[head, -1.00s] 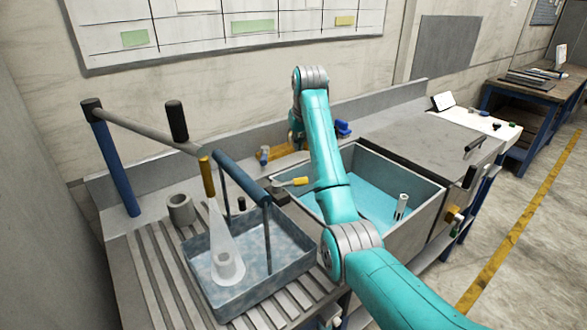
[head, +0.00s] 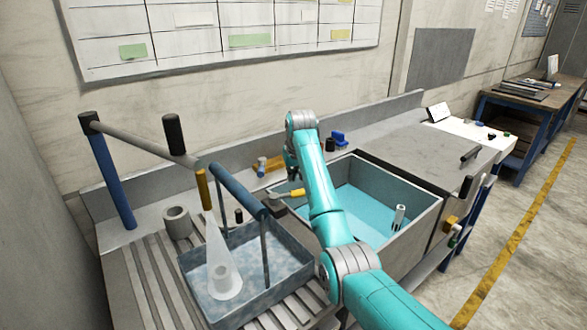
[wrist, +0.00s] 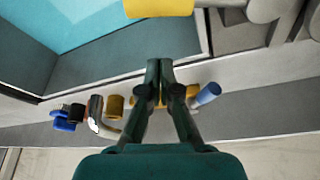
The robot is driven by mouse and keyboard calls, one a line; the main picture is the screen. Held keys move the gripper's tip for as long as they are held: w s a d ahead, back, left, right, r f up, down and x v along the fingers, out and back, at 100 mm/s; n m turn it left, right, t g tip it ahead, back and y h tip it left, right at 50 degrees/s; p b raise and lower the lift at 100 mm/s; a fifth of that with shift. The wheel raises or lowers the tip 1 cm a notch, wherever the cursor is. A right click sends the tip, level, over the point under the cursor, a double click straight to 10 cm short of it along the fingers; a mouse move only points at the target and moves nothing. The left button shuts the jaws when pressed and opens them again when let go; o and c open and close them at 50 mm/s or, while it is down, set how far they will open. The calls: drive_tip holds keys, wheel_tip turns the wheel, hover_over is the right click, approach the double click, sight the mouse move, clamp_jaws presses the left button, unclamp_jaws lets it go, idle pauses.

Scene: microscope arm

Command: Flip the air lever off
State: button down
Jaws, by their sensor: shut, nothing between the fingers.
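The yellow-handled lever (head: 291,194), which looks like the air lever, sticks out to the right from a dark block beside the basin's left edge. Its yellow end (wrist: 158,6) seems to show at the top of the wrist view, cut off by the frame. My gripper (wrist: 160,66) is shut and empty, with its fingertips together and apart from the yellow end. In the head view my gripper is mostly hidden behind my arm, near the basin's back left corner. A yellow nozzle (head: 203,188) hangs at the left with a pale translucent cone below it.
The cone reaches a pale ring in a grey tray (head: 190,264). A blue-topped handle (head: 238,190) rises over the tray. A basin (head: 425,215) with blue liquid is on the right. Small yellow, dark and blue items (wrist: 115,104) stand along the back ledge.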

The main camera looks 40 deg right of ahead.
sight(289, 196)
drive_tip(key=shift+s+a+f, duration=0.2)
drive_tip(key=shift+s, duration=0.4)
drive_tip(key=shift+s+a+f, duration=0.2)
drive_tip(key=shift+s, duration=0.4)
drive_tip(key=shift+s+a+f, duration=0.2)
drive_tip(key=shift+s, duration=0.4)
